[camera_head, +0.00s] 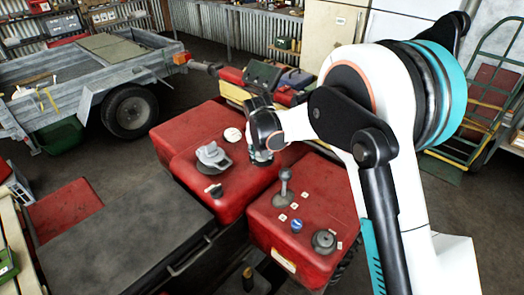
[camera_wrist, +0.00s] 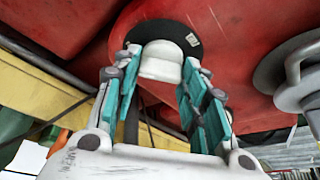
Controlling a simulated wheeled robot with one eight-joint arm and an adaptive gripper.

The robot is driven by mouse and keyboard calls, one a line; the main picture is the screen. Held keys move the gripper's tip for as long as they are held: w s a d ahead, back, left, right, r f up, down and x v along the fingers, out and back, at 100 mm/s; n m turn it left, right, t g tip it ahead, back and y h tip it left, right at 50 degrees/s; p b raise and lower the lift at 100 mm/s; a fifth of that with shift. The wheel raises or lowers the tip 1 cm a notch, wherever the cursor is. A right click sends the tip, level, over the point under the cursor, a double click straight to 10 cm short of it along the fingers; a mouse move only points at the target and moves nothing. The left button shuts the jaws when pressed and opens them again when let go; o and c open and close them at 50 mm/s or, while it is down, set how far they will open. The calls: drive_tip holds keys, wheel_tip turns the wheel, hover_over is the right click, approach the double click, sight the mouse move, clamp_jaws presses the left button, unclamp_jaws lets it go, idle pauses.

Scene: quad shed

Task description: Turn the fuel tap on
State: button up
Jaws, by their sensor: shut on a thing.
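In the wrist view, a white rounded knob (camera_wrist: 161,63), which looks like the fuel tap, sits on a round black plate (camera_wrist: 150,27) with a small pale label. The plate is fixed to a red body panel (camera_wrist: 235,22). My gripper (camera_wrist: 160,70) has its teal-padded fingers on either side of the knob and is shut on it. In the head view, my gripper (camera_head: 262,157) is at the right side of the red tank (camera_head: 228,203) of the quad and hides the knob. The labels on the plate are too small to read.
A grey cap (camera_head: 213,157) stands on the tank left of my gripper, near a white disc (camera_head: 233,134) and a small black knob (camera_head: 214,190). A gear lever (camera_head: 284,188) rises from the nearer red panel. A trailer (camera_head: 95,70) stands behind at left.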

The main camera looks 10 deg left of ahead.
drive_tip(key=shift+m+h, duration=0.3)
drive_tip(key=shift+m, duration=0.3)
drive_tip(key=o, duration=1.1)
drive_tip(key=shift+c, duration=0.2)
drive_tip(key=shift+r, duration=0.1)
drive_tip(key=v, duration=1.1)
drive_tip(key=shift+s+r, duration=0.15)
drive_tip(key=shift+r, duration=0.2)
